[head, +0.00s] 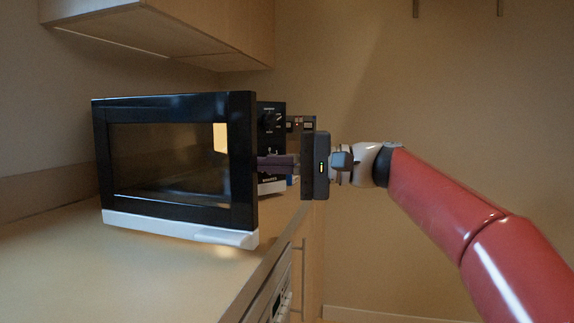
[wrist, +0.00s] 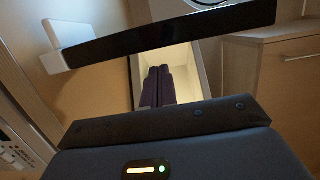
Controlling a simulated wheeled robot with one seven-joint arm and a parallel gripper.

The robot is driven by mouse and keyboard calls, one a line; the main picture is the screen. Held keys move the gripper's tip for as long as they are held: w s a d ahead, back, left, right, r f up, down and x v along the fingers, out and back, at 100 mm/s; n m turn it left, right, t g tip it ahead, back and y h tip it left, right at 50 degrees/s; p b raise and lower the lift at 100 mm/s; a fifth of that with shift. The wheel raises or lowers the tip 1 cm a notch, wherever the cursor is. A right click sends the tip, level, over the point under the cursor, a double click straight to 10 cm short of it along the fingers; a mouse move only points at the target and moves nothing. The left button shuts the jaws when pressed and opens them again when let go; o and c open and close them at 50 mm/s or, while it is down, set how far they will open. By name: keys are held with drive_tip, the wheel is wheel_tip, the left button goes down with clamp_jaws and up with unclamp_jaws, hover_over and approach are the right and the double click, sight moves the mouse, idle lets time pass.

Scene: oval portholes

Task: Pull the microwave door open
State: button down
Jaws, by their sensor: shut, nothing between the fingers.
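The microwave door (head: 112,160) is black with a dark window and a white strip along its bottom. It stands partly open, swung out from the microwave's control panel (head: 268,115). My gripper (head: 264,164) is shut and empty, and its fingers reach behind the free right edge of the door. The door hides the fingertips' far side, and I cannot tell if they touch it. In the wrist view the door (wrist: 170,36) crosses the top edge-on, with a white end piece (wrist: 66,42). The shut fingers (wrist: 157,75) point into the pale, lit opening (wrist: 182,60).
The microwave stands on a light counter (head: 90,270) against the left wall. A wooden wall cabinet (head: 190,30) hangs above it. A white appliance front (head: 275,295) lies below the counter edge. The space to the right of my arm is clear.

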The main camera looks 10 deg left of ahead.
drive_tip(key=shift+s+a, duration=0.1)
drive_tip(key=shift+s, duration=0.65)
drive_tip(key=shift+s+f, duration=0.1)
drive_tip(key=shift+f, duration=0.05)
drive_tip(key=s+a+m+t+b, duration=0.2)
drive_tip(key=s+b, duration=0.3)
drive_tip(key=s, duration=0.3)
drive_tip(key=s+a+m+t+b, duration=0.2)
drive_tip(key=s+t+b, duration=0.2)
drive_tip(key=s, duration=0.4)
drive_tip(key=shift+s+a+m+t+b, duration=0.2)
drive_tip(key=shift+a+m+t+b, duration=0.1)
drive_tip(key=shift+a+t+b, duration=0.15)
drive_tip(key=shift+w+d, duration=0.15)
